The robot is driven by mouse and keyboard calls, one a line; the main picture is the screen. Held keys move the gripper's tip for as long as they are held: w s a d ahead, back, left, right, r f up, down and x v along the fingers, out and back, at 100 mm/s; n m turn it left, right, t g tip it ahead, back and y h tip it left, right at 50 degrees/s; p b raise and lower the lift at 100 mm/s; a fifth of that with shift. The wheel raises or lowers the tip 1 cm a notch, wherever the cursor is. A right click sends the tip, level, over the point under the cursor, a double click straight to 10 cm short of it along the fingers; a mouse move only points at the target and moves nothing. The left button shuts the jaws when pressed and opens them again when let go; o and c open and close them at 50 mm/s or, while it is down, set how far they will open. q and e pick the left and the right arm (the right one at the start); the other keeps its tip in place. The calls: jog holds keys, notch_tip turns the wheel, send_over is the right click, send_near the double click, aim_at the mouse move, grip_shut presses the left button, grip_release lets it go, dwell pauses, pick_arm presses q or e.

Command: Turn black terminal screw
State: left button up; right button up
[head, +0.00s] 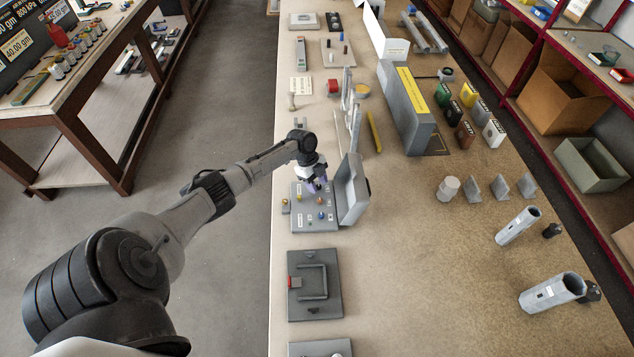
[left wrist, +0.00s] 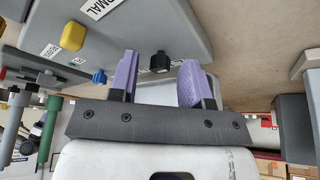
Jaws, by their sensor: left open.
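The black terminal screw (left wrist: 160,62) is a ribbed dark knob on a grey panel, beside a small label in the left wrist view. My left gripper (left wrist: 160,72) has two purple fingers, open, one on each side of the black screw with visible gaps. I cannot tell how far the fingertips reach along it. In the head view my left gripper (head: 317,186) is over the far part of the grey terminal panel (head: 305,222), and it hides the black screw there. My right gripper is not in view.
A blue knob (left wrist: 99,77) and a yellow knob (left wrist: 72,35) are on the panel near the left finger. An upright grey box (head: 352,190) stands close to the right of my gripper. A grey plate with a frame (head: 314,300) lies nearer on the bench.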

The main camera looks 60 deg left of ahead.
pick_arm(q)
jog(key=shift+c, duration=0.3)
grip_shut()
